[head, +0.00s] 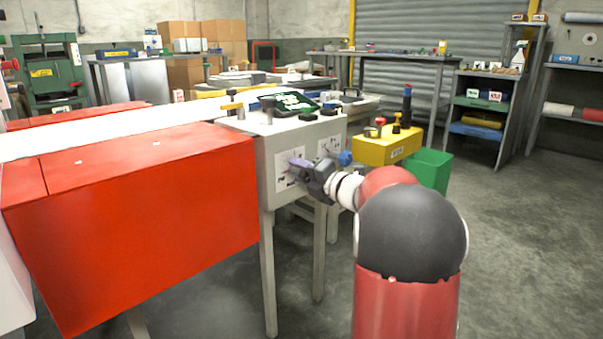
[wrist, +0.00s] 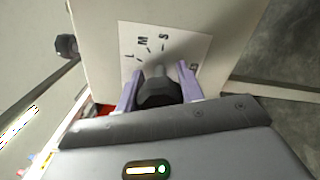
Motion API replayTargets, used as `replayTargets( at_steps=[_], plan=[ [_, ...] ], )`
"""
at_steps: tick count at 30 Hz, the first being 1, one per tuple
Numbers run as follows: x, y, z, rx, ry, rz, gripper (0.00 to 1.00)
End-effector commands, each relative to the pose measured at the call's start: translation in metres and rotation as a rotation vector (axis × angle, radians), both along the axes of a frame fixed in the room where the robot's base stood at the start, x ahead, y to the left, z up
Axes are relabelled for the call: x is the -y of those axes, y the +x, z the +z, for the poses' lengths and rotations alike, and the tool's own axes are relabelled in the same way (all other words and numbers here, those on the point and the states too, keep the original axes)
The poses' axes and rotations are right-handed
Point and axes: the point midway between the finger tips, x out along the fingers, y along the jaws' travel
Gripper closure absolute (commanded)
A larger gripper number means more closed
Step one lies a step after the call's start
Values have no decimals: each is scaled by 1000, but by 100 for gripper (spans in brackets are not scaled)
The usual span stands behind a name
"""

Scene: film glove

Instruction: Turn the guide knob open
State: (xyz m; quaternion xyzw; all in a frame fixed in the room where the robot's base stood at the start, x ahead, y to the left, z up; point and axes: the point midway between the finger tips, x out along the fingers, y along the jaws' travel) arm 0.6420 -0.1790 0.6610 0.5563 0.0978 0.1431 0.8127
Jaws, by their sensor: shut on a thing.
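The guide knob (wrist: 158,90) is a dark, faceted knob on the pale front panel of the machine (head: 262,160). In the wrist view a white label plate (wrist: 150,42) behind it carries the letters L, M and S with tick marks. My gripper (wrist: 160,88) has its two purple fingers on either side of the knob and is shut on it. In the head view my gripper (head: 300,163) is at the front panel, over the left label plate (head: 284,178), and it hides the knob there.
A yellow box (head: 386,150) with knobs and a green bin (head: 430,168) stand farther right. A long red cover (head: 140,220) fills the left. The floor at right is clear.

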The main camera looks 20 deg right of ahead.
Motion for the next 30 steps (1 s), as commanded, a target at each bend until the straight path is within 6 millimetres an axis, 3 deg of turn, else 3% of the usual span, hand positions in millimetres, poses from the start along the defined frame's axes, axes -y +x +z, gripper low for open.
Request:
replayTargets(
  at_steps=[9, 24, 25, 30],
  plan=[
    [0, 0, -2, 31, -95, 0, 85],
    [0, 0, -2, 37, -111, 0, 85],
    [0, 0, -2, 37, -111, 0, 58],
    [0, 0, -1, 38, -110, -1, 41]
  ],
)
